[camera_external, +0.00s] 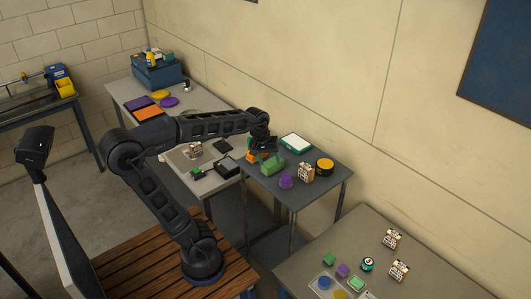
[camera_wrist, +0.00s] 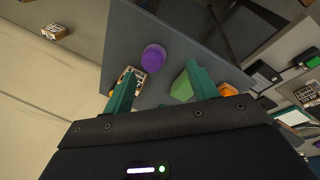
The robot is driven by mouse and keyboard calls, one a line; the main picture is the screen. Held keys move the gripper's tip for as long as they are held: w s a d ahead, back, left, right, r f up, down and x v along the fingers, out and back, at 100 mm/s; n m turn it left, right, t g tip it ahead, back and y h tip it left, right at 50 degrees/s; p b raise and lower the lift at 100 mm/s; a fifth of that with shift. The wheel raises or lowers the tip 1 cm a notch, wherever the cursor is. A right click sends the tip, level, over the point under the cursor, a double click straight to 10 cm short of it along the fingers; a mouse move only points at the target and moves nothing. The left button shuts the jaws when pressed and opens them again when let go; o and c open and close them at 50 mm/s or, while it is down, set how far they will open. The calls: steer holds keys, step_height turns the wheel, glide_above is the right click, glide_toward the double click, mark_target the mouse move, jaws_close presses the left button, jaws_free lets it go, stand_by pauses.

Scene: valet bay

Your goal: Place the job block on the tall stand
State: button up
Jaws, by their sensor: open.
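Pale blocks with dark printed marks look like job blocks; I cannot tell which one the task means. One printed block (camera_external: 305,172) stands on the small grey table, right of a purple round piece (camera_external: 286,181) and a green piece (camera_external: 271,165). My gripper (camera_external: 264,146) is above the back left of that table, open and with nothing visible between its fingers. In the wrist view, the teal fingers (camera_wrist: 160,84) are spread; the printed block (camera_wrist: 130,78) is partly hidden by the left finger. The purple piece (camera_wrist: 153,57) lies beyond the fingertips. I cannot tell which thing is the tall stand.
A yellow-and-black round item (camera_external: 325,166) and a white-topped green tray (camera_external: 296,142) are also on the small table. The right table (camera_external: 340,235) holds two printed blocks and small coloured pieces. Another printed block (camera_external: 195,150) is on the left table.

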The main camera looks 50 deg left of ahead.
steer(key=s+f+m+t, duration=0.1)
steer(key=s+f+m, duration=0.1)
steer(key=s+m, duration=0.2)
steer(key=s+f+m+t+y, duration=0.1)
steer(key=s+f+m, duration=0.2)
steer(key=s, duration=0.6)
steer(key=shift+s+a+f+m, duration=0.15)
steer(key=shift+s+m, duration=0.2)
steer(key=shift+m, duration=0.15)
